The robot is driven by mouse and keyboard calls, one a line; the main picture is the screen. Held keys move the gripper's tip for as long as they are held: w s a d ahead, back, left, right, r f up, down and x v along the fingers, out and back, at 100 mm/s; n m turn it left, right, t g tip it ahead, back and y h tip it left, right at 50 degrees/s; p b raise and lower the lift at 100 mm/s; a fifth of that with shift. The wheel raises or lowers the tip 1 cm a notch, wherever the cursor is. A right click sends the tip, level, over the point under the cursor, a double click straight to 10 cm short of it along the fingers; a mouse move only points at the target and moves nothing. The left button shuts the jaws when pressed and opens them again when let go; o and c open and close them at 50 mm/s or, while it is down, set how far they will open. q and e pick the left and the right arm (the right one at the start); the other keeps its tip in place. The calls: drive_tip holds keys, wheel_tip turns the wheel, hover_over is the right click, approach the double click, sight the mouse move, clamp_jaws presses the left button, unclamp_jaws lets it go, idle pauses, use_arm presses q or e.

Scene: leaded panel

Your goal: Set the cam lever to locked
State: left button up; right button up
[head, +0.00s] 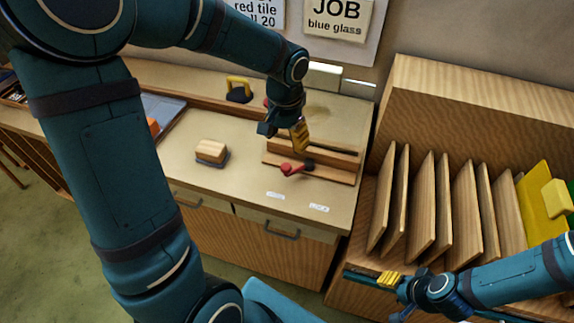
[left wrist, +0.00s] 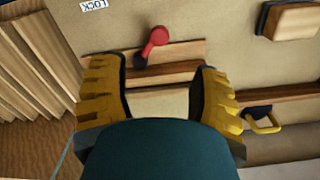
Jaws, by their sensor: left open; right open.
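The red cam lever (head: 291,169) is on a wooden clamp fixture (head: 328,172) on the bench. Its handle points left and toward the front edge from a dark pivot. It also shows in the left wrist view (left wrist: 155,40), beyond my fingertips. Two small white labels lie in front of it, a left one (head: 275,196) and a right one (head: 319,208). The label on the rack side reads LOCK in the left wrist view (left wrist: 94,4); the lever points away from it. My left gripper (head: 300,137) is open and empty above the fixture, apart from the lever. My right gripper (head: 390,281) is open by the rack.
A wooden block (head: 211,150) sits left of the fixture. A yellow-handled tool (head: 239,88) stands behind it. A rack of upright wooden boards (head: 430,205) and a yellow sheet (head: 540,200) is at the right. The bench front left of the labels is clear.

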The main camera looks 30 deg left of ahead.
sight(286, 166)
use_arm(q)
wheel_tip(286, 166, down, 11)
drive_tip(key=shift+r+b, duration=0.2)
drive_tip(key=shift+b, duration=0.75)
clamp_jaws()
